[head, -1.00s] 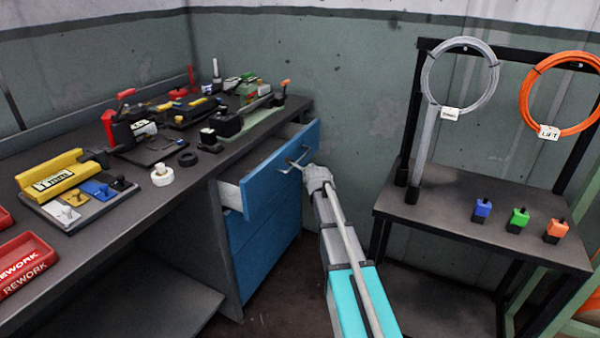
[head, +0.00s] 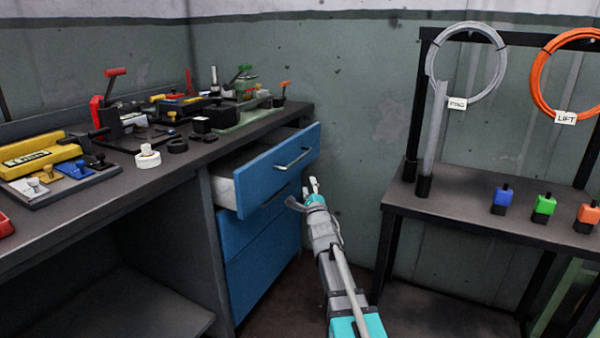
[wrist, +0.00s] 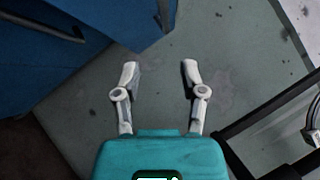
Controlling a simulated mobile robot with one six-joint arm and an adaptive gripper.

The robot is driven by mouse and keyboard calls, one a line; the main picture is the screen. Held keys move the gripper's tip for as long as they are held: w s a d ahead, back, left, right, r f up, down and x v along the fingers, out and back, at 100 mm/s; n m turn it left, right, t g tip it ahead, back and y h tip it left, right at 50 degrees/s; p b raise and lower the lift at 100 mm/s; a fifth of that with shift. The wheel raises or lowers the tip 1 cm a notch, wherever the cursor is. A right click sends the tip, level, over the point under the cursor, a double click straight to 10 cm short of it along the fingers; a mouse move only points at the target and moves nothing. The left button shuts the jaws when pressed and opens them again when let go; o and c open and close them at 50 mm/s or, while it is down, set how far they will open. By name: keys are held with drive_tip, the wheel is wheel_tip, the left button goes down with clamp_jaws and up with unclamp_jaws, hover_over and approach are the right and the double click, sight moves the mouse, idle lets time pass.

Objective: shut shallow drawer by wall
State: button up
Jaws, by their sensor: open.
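My gripper (head: 306,190) is just below and to the right of the drawer front, apart from the handle as far as I can tell. In the wrist view my gripper (wrist: 158,72) has its two fingers spread with nothing between them. Blue drawer fronts (wrist: 80,40) show at the upper left there, beside the left finger.
The workbench top (head: 120,195) holds clamps, a yellow block and other tools. A dark stand (head: 455,215) with hanging cable coils and small coloured blocks is to the right. The green wall (head: 350,110) is behind. Floor is open between bench and stand.

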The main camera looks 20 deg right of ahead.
sight(300, 157)
drive_tip(key=shift+s+a+f+t+y+b, duration=0.15)
drive_tip(key=shift+s+a+t+y+b, duration=0.25)
drive_tip(key=shift+s, duration=0.25)
drive_tip(key=shift+w, duration=0.1)
drive_tip(key=p+x, duration=0.5)
drive_tip(key=x, duration=0.8)
drive_tip(key=shift+w+d, duration=0.1)
drive_tip(key=shift+w, duration=0.2)
clamp_jaws()
